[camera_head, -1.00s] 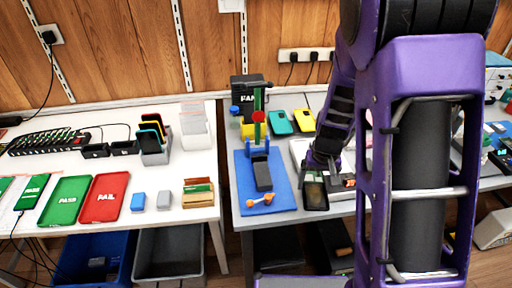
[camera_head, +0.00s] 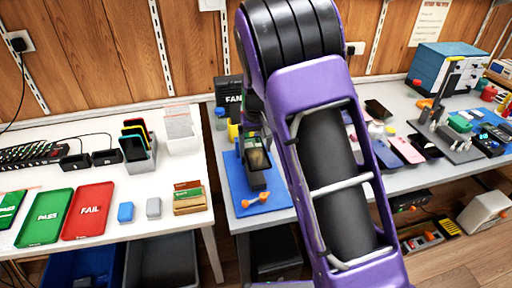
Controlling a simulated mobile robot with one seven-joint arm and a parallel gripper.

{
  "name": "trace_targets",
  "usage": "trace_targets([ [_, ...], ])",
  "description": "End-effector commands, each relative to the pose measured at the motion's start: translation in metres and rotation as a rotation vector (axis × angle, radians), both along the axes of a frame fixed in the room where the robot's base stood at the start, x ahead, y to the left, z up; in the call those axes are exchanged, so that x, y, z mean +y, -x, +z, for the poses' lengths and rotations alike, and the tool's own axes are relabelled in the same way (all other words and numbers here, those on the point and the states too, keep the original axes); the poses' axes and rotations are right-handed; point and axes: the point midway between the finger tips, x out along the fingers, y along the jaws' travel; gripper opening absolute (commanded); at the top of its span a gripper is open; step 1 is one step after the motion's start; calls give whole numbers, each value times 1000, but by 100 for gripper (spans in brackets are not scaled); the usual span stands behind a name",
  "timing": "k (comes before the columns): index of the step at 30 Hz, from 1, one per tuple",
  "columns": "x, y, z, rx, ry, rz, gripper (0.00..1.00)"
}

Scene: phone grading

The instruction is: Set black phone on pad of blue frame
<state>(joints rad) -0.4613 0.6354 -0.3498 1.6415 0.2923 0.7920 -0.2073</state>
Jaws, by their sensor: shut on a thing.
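The blue frame (camera_head: 235,178) stands on the middle table, partly hidden behind my purple arm. Its black pad (camera_head: 258,184) shows just below a dark phone. The black phone (camera_head: 258,159), with a dull greenish face, is in my gripper (camera_head: 253,141) over the pad area. My gripper is small in this view and its fingers are largely hidden. I cannot tell whether the phone touches the pad.
An orange piece (camera_head: 264,197) lies on the front of the blue base. A black FAN box (camera_head: 228,90) stands behind. Several phones, including a pink one (camera_head: 405,150), lie to the right. The white table (camera_head: 100,237) holds a red FAIL tray (camera_head: 88,211).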

Motion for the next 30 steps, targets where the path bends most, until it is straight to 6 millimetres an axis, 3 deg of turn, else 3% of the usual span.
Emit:
trace_targets([
  [21,-1,0,-68,-1,0,-1,23],
  [30,0,0,-74,-1,0,0,23],
])
